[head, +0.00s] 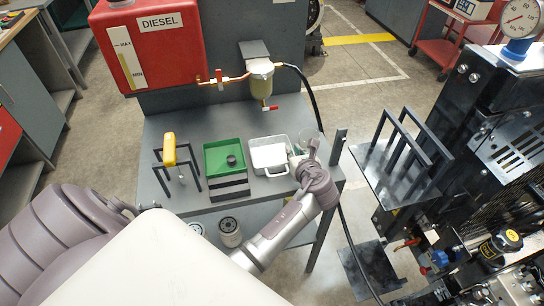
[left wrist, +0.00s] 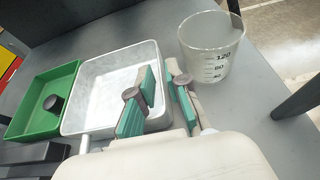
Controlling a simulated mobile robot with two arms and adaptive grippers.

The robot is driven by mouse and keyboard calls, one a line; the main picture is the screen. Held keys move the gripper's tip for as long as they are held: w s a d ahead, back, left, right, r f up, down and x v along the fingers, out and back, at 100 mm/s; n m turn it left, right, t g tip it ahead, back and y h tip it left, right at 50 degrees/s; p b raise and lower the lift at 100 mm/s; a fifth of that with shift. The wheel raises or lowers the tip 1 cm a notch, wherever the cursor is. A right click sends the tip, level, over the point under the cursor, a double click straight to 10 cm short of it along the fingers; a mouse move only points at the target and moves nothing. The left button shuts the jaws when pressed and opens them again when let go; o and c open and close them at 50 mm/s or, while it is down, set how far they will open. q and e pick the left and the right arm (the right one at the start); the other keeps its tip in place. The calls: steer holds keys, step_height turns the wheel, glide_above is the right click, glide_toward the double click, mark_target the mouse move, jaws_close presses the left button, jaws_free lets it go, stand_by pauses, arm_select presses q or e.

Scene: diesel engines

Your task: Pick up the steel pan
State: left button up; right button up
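The steel pan (head: 270,141) is a pale, shallow rectangular tray on the grey bench, between the green tray and a clear measuring cup. It also shows in the left wrist view (left wrist: 95,88), apparently empty. My left gripper (head: 298,155) is at the pan's right side. In the left wrist view my left gripper (left wrist: 160,98) has its teal-padded fingers apart, one over the pan's inside and one outside its right wall. The wall lies between them; I see no clear contact. My right gripper is not in view.
The green tray (head: 215,165) with a dark round part stands left of the pan. The measuring cup (left wrist: 208,62) stands close by the gripper. A yellow-handled tool (head: 169,150) is in a black rack. A fuel bowl with a red tap (head: 266,105) hangs behind.

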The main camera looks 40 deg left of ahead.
arm_select(q)
steer(key=shift+x, duration=1.2)
steer(key=shift+d, duration=0.1)
jaws_close()
